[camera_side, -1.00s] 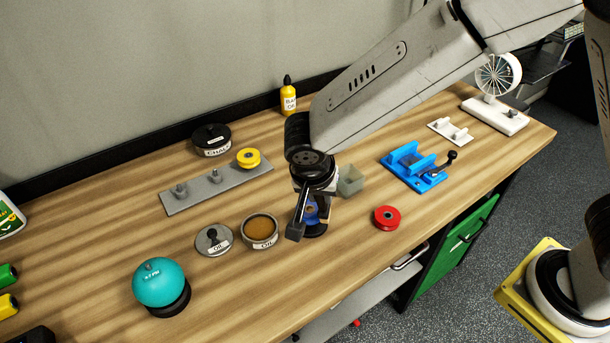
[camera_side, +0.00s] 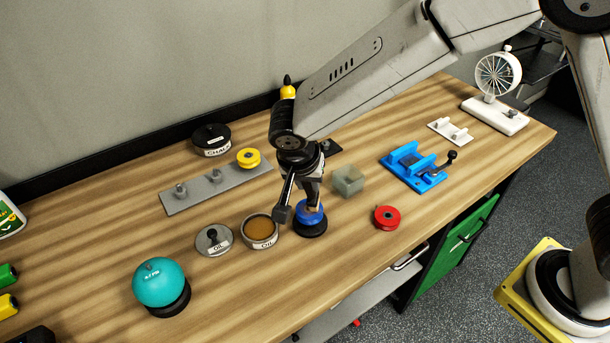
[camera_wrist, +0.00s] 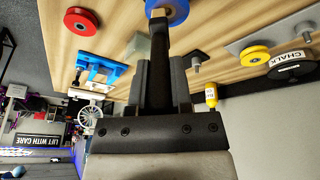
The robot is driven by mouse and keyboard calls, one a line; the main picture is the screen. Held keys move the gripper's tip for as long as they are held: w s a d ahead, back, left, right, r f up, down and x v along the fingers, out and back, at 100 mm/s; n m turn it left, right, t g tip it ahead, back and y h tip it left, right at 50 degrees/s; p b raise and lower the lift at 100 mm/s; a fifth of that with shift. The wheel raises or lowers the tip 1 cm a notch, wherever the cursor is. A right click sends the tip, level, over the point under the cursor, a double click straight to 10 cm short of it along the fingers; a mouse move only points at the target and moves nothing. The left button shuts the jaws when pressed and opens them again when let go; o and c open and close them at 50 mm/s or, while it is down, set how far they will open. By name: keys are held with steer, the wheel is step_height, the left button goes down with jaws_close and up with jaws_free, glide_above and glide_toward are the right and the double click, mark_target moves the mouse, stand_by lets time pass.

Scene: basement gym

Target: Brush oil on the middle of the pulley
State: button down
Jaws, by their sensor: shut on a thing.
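A blue pulley (camera_side: 304,219) lies on a round black stand (camera_side: 312,231) on the bench; it also shows at the top of the wrist view (camera_wrist: 178,10). My gripper (camera_wrist: 160,75) is shut on a slim dark brush (camera_wrist: 157,45), which points at the blue pulley. In the side view my gripper (camera_side: 300,180) is just above the pulley. The brush's tip overlaps the pulley's middle, but I cannot tell whether it touches. An open oil pot (camera_side: 260,230) with brown contents stands left of the pulley. Its lid (camera_side: 214,240) lies beside it.
A red pulley (camera_side: 387,218), grey block (camera_side: 348,181) and blue vise (camera_side: 415,165) are to the right. A grey peg plate (camera_side: 215,190) with a yellow pulley (camera_side: 248,157), chalk tin (camera_side: 211,139) and yellow bottle (camera_side: 288,91) are behind. A teal dome (camera_side: 160,282) is front left.

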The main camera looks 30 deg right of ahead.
steer(key=shift+r, duration=3)
steer(key=shift+r, duration=1.5)
steer(key=shift+w+f, duration=0.1)
steer(key=shift+f, duration=0.05)
steer(key=shift+w+a+f, duration=0.2)
steer(key=shift+w+f, duration=0.2)
steer(key=shift+w, duration=0.15)
steer(key=shift+w+a+f, duration=0.2)
steer(key=shift+w+f, duration=0.2)
steer(key=shift+w, duration=0.1)
